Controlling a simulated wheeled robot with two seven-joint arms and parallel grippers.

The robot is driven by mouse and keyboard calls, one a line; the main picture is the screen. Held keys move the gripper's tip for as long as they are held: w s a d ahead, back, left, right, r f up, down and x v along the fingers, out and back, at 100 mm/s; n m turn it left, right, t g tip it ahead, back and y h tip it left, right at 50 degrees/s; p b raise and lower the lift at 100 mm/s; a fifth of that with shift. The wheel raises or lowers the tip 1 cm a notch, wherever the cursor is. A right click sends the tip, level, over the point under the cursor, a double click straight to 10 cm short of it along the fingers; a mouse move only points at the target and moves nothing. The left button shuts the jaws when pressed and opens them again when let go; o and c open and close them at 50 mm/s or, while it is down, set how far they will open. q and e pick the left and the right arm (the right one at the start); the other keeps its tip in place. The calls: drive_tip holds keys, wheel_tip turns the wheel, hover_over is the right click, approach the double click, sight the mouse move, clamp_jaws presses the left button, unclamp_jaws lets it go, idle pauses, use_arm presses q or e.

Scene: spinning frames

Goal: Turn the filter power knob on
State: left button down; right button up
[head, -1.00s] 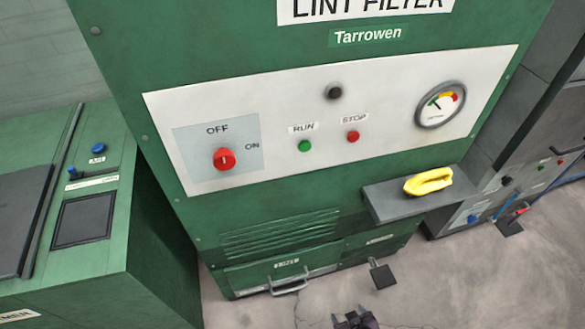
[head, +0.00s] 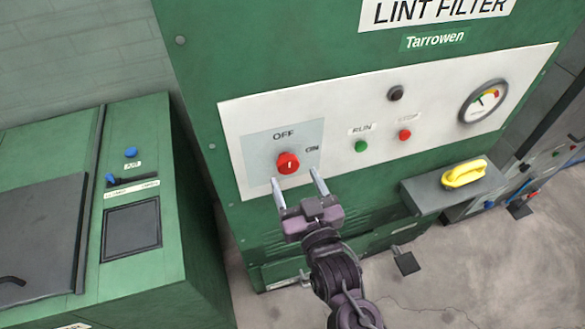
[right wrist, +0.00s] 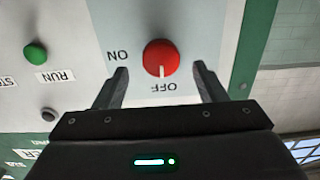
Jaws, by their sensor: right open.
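The red filter power knob (head: 288,163) sits on a pale blue plate marked OFF above and ON to its right, on the white panel of the green lint filter cabinet (head: 300,60). Its white mark points up toward OFF. In the right wrist view the knob (right wrist: 161,58) appears upside down, its mark toward OFF. My right gripper (head: 298,181) is open, just below and in front of the knob, with its fingers pointing at the panel. In the right wrist view its fingers (right wrist: 162,88) stand on either side of the knob, apart from it. My left gripper is not in view.
Right of the knob are a green RUN button (head: 361,146), a red STOP button (head: 405,135) and a gauge (head: 484,101). Another green machine (head: 150,265) stands at left.

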sight(290, 169)
drive_tip(key=shift+p+x, duration=0.3)
drive_tip(key=shift+x, duration=1.25)
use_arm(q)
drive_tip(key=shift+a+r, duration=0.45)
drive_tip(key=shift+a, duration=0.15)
use_arm(e)
drive_tip(key=c, duration=1)
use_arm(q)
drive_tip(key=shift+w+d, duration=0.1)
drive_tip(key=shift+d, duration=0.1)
